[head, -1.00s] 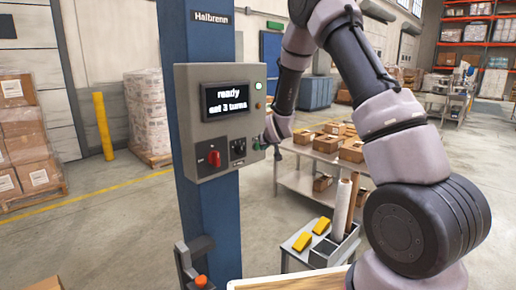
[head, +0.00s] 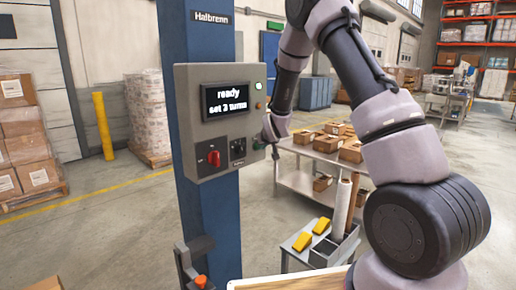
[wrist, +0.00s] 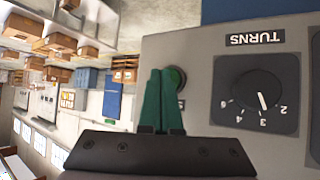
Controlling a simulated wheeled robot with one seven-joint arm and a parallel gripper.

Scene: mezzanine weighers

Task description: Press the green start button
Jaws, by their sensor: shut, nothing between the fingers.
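The grey control panel (head: 188,110) hangs on a blue column. The green start button (wrist: 181,77) is a round button at the panel's edge in the wrist view, partly hidden behind my fingertips. My gripper (wrist: 164,72) has its two green fingers together with nothing between them, pointing at the button. I cannot tell whether the tips touch it. In the head view my gripper (head: 262,143) is at the panel's lower right corner and largely covers the button. The panel's screen (head: 227,101) reads "ready, set 3 turns".
A black TURNS dial (wrist: 259,90) sits beside the button, its pointer near 3. A red switch (head: 214,158) is at the panel's lower left. A table with cartons (head: 300,183) stands behind my arm. A small stand with yellow items (head: 302,241) is below.

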